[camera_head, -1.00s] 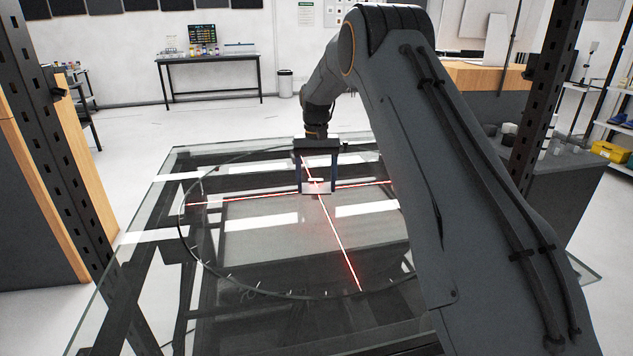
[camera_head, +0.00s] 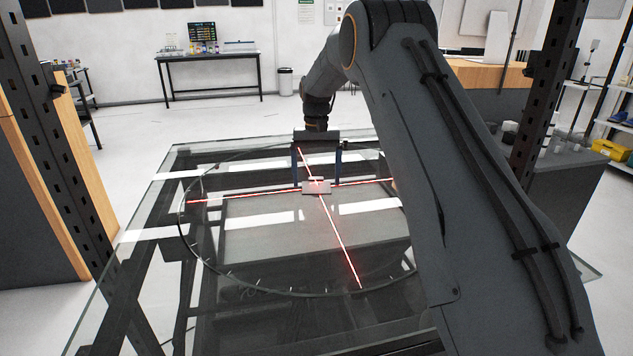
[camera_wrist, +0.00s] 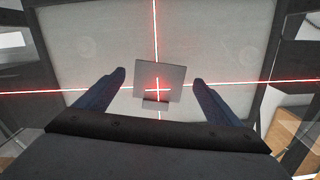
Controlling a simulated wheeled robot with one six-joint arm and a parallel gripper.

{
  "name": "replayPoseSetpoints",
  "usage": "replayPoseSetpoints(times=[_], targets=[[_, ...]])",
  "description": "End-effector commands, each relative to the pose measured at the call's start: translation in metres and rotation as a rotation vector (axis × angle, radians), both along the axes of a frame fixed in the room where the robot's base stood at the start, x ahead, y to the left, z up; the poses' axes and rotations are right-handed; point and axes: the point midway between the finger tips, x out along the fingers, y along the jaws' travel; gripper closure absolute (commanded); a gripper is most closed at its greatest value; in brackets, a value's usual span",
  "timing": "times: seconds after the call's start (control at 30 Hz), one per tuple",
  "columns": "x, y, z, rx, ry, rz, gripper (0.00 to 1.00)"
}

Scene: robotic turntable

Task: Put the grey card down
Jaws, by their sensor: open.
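The grey card (camera_head: 317,188) lies on the glass turntable (camera_head: 240,287), where the red laser lines cross. In the wrist view the card (camera_wrist: 173,76) sits between the two fingers, with a gap on each side, and a red cross falls on its lower part near a small raised tab (camera_wrist: 155,103). My gripper (camera_head: 316,183) is open above the card, its blue fingers spread to either side. The wrist view shows the same open gripper (camera_wrist: 160,80), touching nothing that I can see.
Red laser lines run across the glass table (camera_head: 150,215). Dark posts (camera_head: 65,150) stand at the left and right of the view. A bench with bottles and a screen (camera_head: 207,57) stands at the back. The glass around the card looks clear.

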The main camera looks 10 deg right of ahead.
Motion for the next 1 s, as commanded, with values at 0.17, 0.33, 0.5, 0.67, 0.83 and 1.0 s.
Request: replayPoseSetpoints(times=[0.17,0.33,0.5,0.67,0.83,1.0], targets=[[0.004,-0.001,0.035,0.0,-0.005,0.0,0.12],[0.006,-0.001,0.069,0.0,-0.004,0.0,0.12],[0.008,-0.001,0.094,0.0,-0.002,0.0,0.12],[0.008,-0.002,0.105,0.0,0.0,0.0,0.12],[0.007,-0.002,0.107,0.0,0.001,0.0,0.12],[0.008,-0.001,0.107,0.0,0.001,0.0,0.12]])
